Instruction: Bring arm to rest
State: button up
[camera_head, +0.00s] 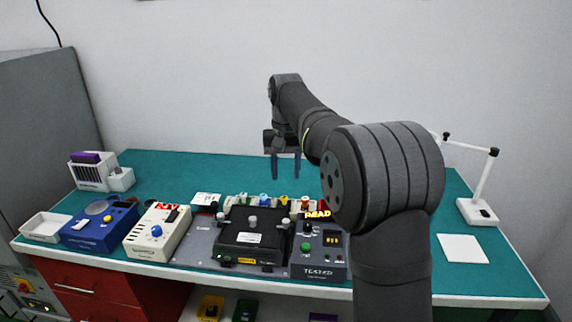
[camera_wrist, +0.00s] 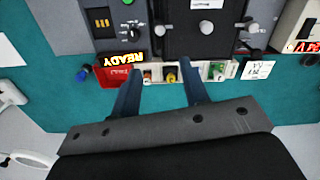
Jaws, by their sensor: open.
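My gripper (camera_head: 285,168) hangs above the back middle of the green table (camera_head: 360,168), fingers pointing down. Its two dark blue fingers are apart with nothing between them. In the wrist view my gripper (camera_wrist: 158,95) is also open, over the strip of small coloured parts (camera_wrist: 172,74) that lies beyond its fingertips. My arm reaches out from the right foreground and hides part of the table's right half.
A black fixture (camera_head: 252,232) and the tester (camera_head: 318,250), with a lit sign, stand at the front middle. A white device (camera_head: 157,232), blue device (camera_head: 98,224) and white tray (camera_head: 45,227) stand left. A white lamp (camera_head: 480,207) stands right. The back middle is clear.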

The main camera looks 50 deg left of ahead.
aim_at(286, 220)
jog(key=shift+r, duration=0.75)
notch_tip(286, 220, down, 18)
jog(key=shift+r, duration=0.2)
dwell(0.4)
jog(key=shift+r, duration=0.1)
